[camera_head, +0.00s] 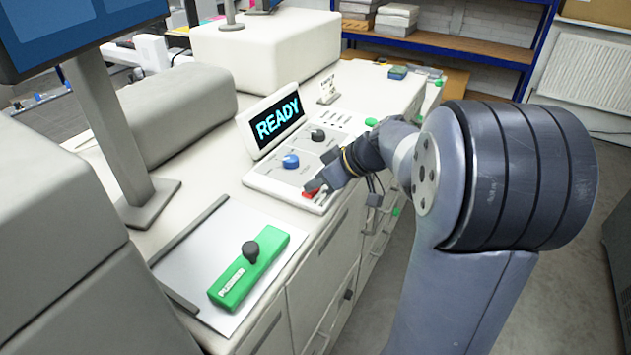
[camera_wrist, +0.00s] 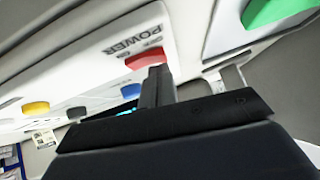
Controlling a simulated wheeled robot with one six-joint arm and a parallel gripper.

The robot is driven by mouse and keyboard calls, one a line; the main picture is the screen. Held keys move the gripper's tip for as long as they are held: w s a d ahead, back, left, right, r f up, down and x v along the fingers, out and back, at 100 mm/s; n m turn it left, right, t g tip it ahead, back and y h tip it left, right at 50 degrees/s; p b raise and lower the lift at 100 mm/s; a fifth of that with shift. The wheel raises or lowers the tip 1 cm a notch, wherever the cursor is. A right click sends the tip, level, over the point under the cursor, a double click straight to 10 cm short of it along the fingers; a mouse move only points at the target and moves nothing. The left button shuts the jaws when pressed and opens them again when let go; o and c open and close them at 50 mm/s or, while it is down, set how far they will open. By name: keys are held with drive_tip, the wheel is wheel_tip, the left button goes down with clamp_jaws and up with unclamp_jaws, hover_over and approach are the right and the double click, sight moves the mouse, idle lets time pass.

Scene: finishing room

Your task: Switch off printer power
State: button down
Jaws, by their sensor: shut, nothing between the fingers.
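The printer's control panel (camera_head: 283,179) sits on the counter with a lit display (camera_head: 278,121) reading READY. A red power switch (camera_head: 309,194) is at the panel's front edge. In the wrist view the red switch (camera_wrist: 149,61) lies beside the printed word POWER, with small markings by it that are hard to read. My gripper (camera_head: 318,186) is shut and empty, its tips at the red switch and partly covering it in the head view. In the wrist view the shut fingers (camera_wrist: 156,78) reach up to the switch's lower edge; I cannot tell whether they touch it.
A blue knob (camera_head: 291,161) and a black knob (camera_head: 318,135) are on the same panel. A monitor stand (camera_head: 110,140) rises at the left. Floor is open at the right.

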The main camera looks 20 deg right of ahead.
drive_tip(key=shift+f, duration=0.15)
drive_tip(key=b, duration=0.2)
drive_tip(key=shift+a+f+b, duration=0.1)
drive_tip(key=shift+f+b, duration=0.2)
drive_tip(key=shift+f, duration=0.05)
drive_tip(key=shift+s+r, duration=0.1)
drive_tip(key=shift+r, duration=0.2)
drive_tip(key=shift+w+d, duration=0.6)
drive_tip(key=shift+w, duration=0.05)
drive_tip(key=shift+r, duration=0.1)
